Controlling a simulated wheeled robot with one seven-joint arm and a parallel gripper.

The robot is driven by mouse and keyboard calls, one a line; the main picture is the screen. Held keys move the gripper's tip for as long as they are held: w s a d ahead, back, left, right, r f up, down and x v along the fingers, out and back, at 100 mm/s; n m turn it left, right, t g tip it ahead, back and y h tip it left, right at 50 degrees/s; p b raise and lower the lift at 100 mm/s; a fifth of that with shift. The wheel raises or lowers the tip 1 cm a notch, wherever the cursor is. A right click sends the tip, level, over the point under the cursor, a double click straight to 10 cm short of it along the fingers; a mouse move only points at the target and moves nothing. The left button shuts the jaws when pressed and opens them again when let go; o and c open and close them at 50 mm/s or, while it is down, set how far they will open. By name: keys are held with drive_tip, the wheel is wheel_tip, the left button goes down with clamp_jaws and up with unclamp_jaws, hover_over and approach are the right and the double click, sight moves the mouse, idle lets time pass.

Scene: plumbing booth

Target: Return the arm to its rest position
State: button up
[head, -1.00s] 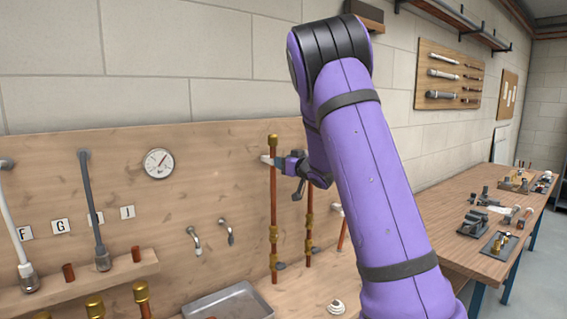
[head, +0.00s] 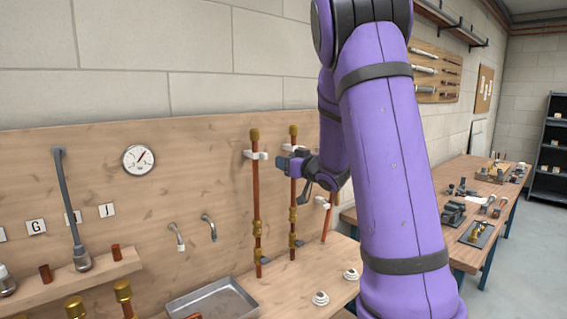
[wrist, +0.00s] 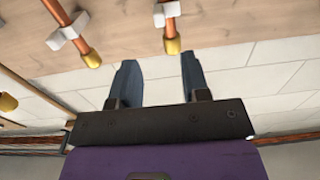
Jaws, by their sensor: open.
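My gripper (head: 283,163) is at the end of my purple arm, in front of the wooden panel and close to the right one of two upright copper pipes (head: 293,210). In the wrist view my gripper (wrist: 158,80) has its two dark fingers apart with nothing between them. Behind the fingers are the wooden panel and the block wall. Two brass-capped pipe ends (wrist: 172,46) in white clips show beyond the fingertips. My forearm hides part of the panel and bench in the head view.
The left copper pipe (head: 256,200) stands beside the right one. A metal tray (head: 215,303) and white rings (head: 320,298) lie on the bench. A pressure gauge (head: 138,159) and taps (head: 209,227) are on the panel. A workbench (head: 470,185) with fittings stands at the right.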

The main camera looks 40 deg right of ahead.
drive_tip(key=shift+r, duration=0.1)
drive_tip(key=s+a+r+m+g+h, duration=0.35)
drive_tip(key=s+a+g, duration=0.25)
drive_tip(key=s+a, duration=0.4)
drive_tip(key=s+a+n+g, duration=0.1)
drive_tip(key=s+a, duration=0.3)
drive_tip(key=s, duration=0.4)
drive_tip(key=s+a+f+n+g+y, duration=0.1)
drive_tip(key=s+a+g, duration=0.2)
drive_tip(key=s+a, duration=0.2)
drive_tip(key=s+a+f+n+g+y, duration=0.1)
drive_tip(key=s+a, duration=0.4)
drive_tip(key=s, duration=0.6)
drive_tip(key=shift+f+g, duration=0.25)
drive_tip(key=shift+g, duration=0.65)
drive_tip(key=shift+y, duration=0.25)
idle(0.4)
